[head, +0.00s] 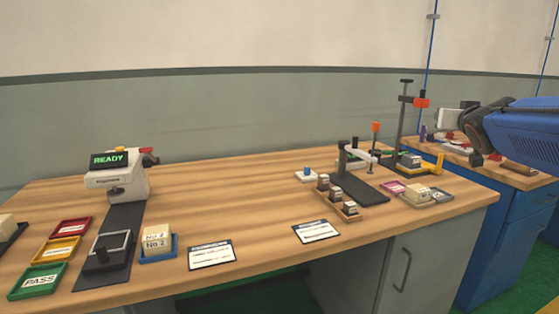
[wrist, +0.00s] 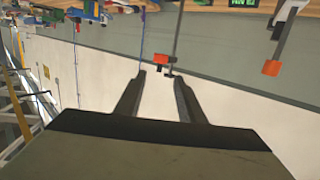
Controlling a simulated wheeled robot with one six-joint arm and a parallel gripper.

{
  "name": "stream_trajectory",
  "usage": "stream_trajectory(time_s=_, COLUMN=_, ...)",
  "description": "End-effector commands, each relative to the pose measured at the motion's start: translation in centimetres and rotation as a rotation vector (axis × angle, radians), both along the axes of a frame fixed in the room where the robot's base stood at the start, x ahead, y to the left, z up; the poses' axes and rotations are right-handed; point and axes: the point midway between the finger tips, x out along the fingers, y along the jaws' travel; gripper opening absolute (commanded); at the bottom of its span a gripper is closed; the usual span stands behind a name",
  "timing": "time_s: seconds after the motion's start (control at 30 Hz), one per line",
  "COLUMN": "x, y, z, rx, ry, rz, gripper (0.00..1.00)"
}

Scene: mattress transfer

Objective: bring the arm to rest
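My arm reaches in from the right edge of the head view, held in the air above the right end of the wooden workbench (head: 270,200) and the blue side cabinet. In the wrist view my gripper (wrist: 159,76) has its two dark fingers apart with a clear gap between them. Nothing is between the fingers; only the pale wall shows there. The fingertips touch nothing that I can see.
A dark stand with an orange clamp (head: 421,103) rises near my arm; its clamp also shows in the wrist view (wrist: 271,68). A blue cabinet (head: 497,235) with loose parts on top stands at right. A READY machine (head: 118,182) and coloured trays sit on the bench's left.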

Motion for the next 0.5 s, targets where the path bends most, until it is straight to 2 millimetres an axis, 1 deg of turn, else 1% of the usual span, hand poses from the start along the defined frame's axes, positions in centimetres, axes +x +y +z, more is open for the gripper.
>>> stream_trajectory(time_s=0.17, x=-3.0, y=1.7, z=-3.3, rx=0.020, ry=0.093, rz=-0.020, gripper=0.36)
stream_trajectory(time_s=0.27, x=-5.3, y=2.9, z=-6.0, rx=0.038, ry=0.168, rz=-0.029, gripper=0.36)
stream_trajectory(time_s=0.37, x=-8.4, y=4.6, z=-9.5, rx=0.056, ry=0.270, rz=-0.029, gripper=0.36)
stream_trajectory(time_s=0.4, x=-9.9, y=5.4, z=-11.2, rx=0.064, ry=0.317, rz=-0.024, gripper=0.36)
stream_trajectory(time_s=0.47, x=-12.3, y=6.7, z=-13.8, rx=0.078, ry=0.393, rz=-0.016, gripper=0.36)
stream_trajectory(time_s=0.5, x=-13.9, y=7.6, z=-15.5, rx=0.085, ry=0.441, rz=-0.006, gripper=0.36)
